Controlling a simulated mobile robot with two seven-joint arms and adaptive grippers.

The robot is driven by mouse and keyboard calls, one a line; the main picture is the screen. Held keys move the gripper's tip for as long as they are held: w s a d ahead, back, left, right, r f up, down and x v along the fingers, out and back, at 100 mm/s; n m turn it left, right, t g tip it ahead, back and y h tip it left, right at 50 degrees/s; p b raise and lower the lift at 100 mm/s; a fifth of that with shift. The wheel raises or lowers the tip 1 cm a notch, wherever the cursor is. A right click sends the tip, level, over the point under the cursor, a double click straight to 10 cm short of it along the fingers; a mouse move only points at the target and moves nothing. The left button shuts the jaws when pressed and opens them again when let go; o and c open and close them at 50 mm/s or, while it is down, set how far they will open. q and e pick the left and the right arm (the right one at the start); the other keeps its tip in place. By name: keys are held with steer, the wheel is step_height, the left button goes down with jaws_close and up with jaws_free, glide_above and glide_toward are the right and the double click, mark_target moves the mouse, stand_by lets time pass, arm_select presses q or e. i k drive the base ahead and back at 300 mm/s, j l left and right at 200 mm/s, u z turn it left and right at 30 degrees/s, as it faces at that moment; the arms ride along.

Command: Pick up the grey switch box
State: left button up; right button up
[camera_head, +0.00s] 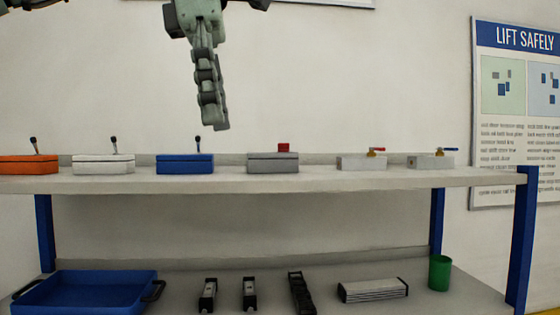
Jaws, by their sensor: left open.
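The grey switch box (273,163) sits on the upper shelf (300,181), right of its middle-left part. It has a small red piece on top. My left gripper (215,127) hangs above the shelf, up and to the left of the grey box, pointing down. It is seen nearly edge-on, so the gap between its fingers is hidden. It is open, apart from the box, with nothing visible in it. My right gripper is not in view.
Orange (28,165), white (103,164) and blue (185,164) lever boxes stand left of the grey one. Two pale valve blocks (361,163) (431,162) stand to its right. Below are a blue tray (85,308), small dark parts and a green cup (439,273).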

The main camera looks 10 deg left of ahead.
mark_target(257, 163)
steer(key=i, duration=1.1)
